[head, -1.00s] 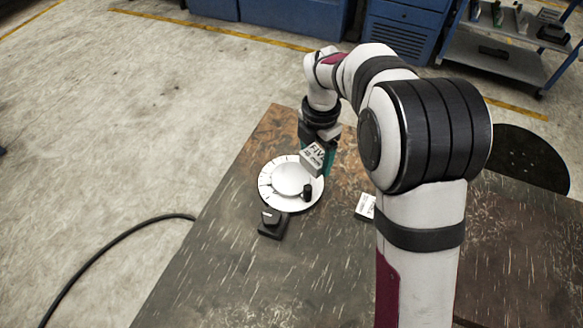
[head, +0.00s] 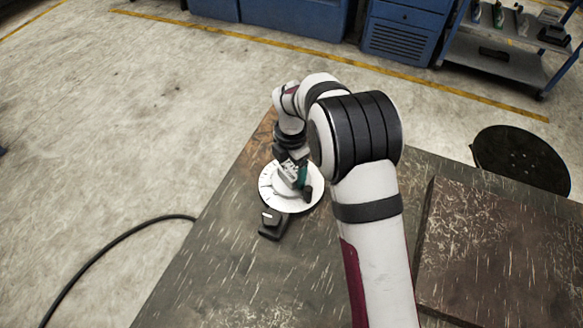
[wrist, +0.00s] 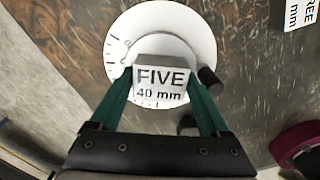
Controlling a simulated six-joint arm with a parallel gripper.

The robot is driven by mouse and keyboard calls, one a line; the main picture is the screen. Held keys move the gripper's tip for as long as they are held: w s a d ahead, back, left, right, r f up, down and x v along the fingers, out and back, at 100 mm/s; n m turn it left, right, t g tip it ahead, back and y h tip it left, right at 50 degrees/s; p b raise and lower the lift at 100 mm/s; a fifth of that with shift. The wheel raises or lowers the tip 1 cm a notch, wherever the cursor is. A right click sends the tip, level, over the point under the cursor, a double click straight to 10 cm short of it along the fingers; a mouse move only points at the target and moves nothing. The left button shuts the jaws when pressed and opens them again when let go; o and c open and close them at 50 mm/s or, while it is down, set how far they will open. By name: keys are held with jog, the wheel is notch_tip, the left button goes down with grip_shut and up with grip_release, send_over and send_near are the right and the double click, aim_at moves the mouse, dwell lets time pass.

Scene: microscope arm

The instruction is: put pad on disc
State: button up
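My gripper (head: 291,176) is shut on a small grey-white pad with a "FIVE 40 mm" label (wrist: 161,87), held between its teal fingers in the wrist view. The pad shows partly in the head view (head: 287,169). Below it lies the round white disc (head: 270,197) with dark tick marks at its rim; it also shows in the wrist view (wrist: 194,28). The pad is over the disc's middle part, and I cannot tell whether it touches. A short black knob (wrist: 209,78) stands by the disc, right of the pad in the wrist view.
A black block (head: 271,226) sits on the table (head: 215,265) at the disc's near edge. A second labelled block, "40 mm" (wrist: 294,14), lies at the wrist view's upper right. A raised dark slab (head: 500,255) is on the right. The table's left front is bare.

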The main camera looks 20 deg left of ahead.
aim_at(291, 170)
jog(key=shift+o, duration=1.2)
jog(key=shift+r, duration=0.15)
notch_tip(291, 170, up, 12)
jog(key=s+d+r+m, duration=0.2)
jog(key=d+r+m, duration=0.1)
jog(key=d+m, duration=0.3)
jog(key=s+d+r+m, duration=0.3)
jog(key=d+m, duration=0.2)
jog(key=d, duration=0.1)
jog(key=s+d+f+m+y, duration=0.1)
jog(key=s+d+m, duration=0.5)
jog(key=s+m, duration=0.4)
jog(key=s+d+m, duration=0.6)
jog(key=s+m, duration=0.4)
jog(key=m, duration=0.4)
jog(key=shift+d+f+m+y, duration=0.2)
jog(key=shift+f+m+y, duration=0.2)
